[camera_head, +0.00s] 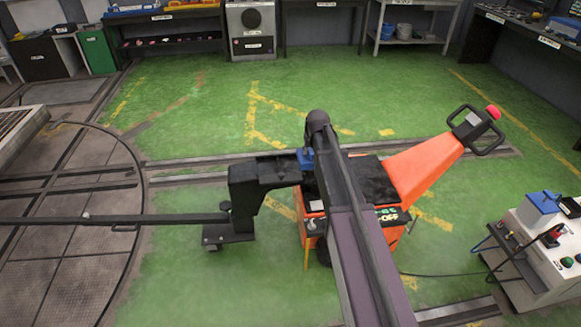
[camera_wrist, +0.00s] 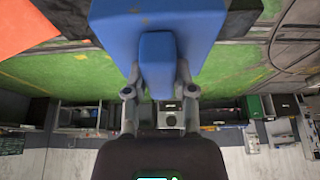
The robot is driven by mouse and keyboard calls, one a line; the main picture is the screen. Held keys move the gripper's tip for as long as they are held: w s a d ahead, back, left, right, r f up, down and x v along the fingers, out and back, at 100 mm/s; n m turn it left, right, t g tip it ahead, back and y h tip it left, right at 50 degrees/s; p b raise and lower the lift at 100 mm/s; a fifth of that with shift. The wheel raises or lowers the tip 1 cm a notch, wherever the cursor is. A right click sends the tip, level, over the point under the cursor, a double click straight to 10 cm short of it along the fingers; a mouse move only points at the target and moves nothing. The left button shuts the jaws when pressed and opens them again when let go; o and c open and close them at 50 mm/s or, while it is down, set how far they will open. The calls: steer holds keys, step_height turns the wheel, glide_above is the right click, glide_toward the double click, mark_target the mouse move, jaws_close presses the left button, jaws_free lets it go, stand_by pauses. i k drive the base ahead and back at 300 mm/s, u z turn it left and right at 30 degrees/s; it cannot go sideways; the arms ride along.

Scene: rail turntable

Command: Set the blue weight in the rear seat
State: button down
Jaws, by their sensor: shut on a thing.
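In the wrist view my gripper (camera_wrist: 159,78) is shut on the raised grip of the blue weight (camera_wrist: 205,25), one finger on each side. In the head view the blue weight (camera_head: 305,158) shows as a small piece left of my arm, at the dark top of an orange machine. My arm hides the rest of it and my gripper there. I cannot tell whether the weight touches the machine. The orange machine (camera_head: 415,172) has a black top and a handle with a red knob. I cannot make out which part is the rear seat.
A black bracket (camera_head: 245,195) with a long bar stands left of the machine, reaching over the round turntable (camera_head: 60,270). A white cart (camera_head: 545,250) with a blue block (camera_head: 543,201) stands at the right. Benches line the back wall. The green floor (camera_head: 220,110) behind is clear.

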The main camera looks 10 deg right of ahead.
mark_target(289, 166)
steer(key=u, duration=0.05)
steer(key=i, duration=1)
steer(key=z, duration=0.05)
